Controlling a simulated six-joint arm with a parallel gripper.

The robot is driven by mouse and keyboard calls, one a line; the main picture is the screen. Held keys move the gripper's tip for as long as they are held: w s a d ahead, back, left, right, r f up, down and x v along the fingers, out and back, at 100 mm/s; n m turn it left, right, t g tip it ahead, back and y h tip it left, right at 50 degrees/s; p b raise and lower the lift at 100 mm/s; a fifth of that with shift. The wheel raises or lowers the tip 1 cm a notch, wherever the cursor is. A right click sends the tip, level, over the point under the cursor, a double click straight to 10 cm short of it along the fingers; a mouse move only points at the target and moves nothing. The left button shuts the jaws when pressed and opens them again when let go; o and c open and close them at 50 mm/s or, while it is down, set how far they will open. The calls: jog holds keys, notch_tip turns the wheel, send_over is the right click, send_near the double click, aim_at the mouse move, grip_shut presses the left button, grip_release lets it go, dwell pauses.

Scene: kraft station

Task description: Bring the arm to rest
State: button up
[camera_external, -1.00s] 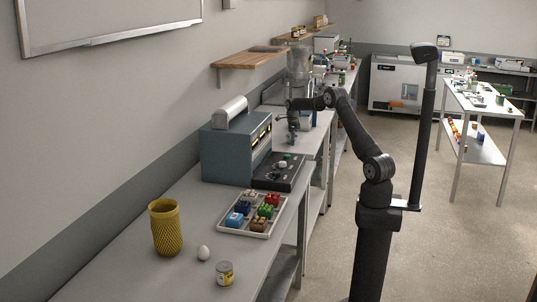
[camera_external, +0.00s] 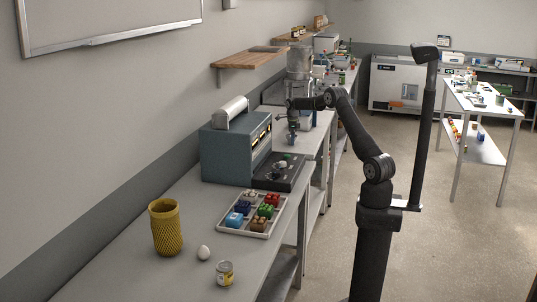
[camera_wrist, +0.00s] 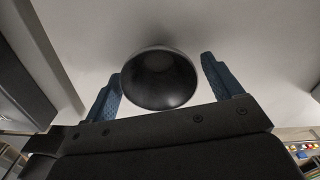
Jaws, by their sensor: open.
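My gripper (camera_wrist: 161,70) shows in the wrist view with its two blue fingers spread apart. A dark, glossy round object (camera_wrist: 160,78) appears between and beyond the fingers. I cannot tell from this view whether a finger touches it. In the outside view my arm reaches left over the far part of the bench, and my gripper (camera_external: 292,138) points down there, small and partly unclear.
A blue-grey box machine (camera_external: 228,152) stands nearer on the bench (camera_external: 190,225). A tray (camera_external: 229,231) of coloured blocks, a yellow textured vase (camera_external: 166,228), an egg (camera_external: 203,253) and a small jar (camera_external: 225,273) are at the near end. A wooden shelf (camera_external: 245,61) juts from the wall.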

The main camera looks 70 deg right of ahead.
notch_tip(320, 180, up, 11)
jog(key=shift+r, duration=0.1)
notch_tip(320, 180, down, 12)
jog(key=shift+f, duration=0.1)
jog(key=r, duration=0.5)
jog(key=shift+s+d, duration=0.15)
jog(key=shift+s, duration=0.2)
jog(key=s+d+r, duration=0.3)
jog(key=s+r, duration=0.3)
jog(key=s, duration=0.4)
jog(key=w+a+r+n, duration=0.4)
jog(key=w+a+r, duration=0.35)
jog(key=a, duration=0.25)
jog(key=w+a+r+n, duration=0.5)
jog(key=w+a+r, duration=0.1)
jog(key=w+a, duration=0.35)
jog(key=w+a+r+n, duration=0.1)
jog(key=a+r+n, duration=0.2)
jog(key=a, duration=0.7)
jog(key=w+a+r+n, duration=0.1)
jog(key=a+r, duration=0.3)
jog(key=a, duration=0.6)
jog(key=w+a+r+n, duration=0.2)
jog(key=a+r+n, duration=0.2)
jog(key=a, duration=0.6)
jog(key=shift+r+n, duration=0.3)
jog(key=shift+a, duration=0.1)
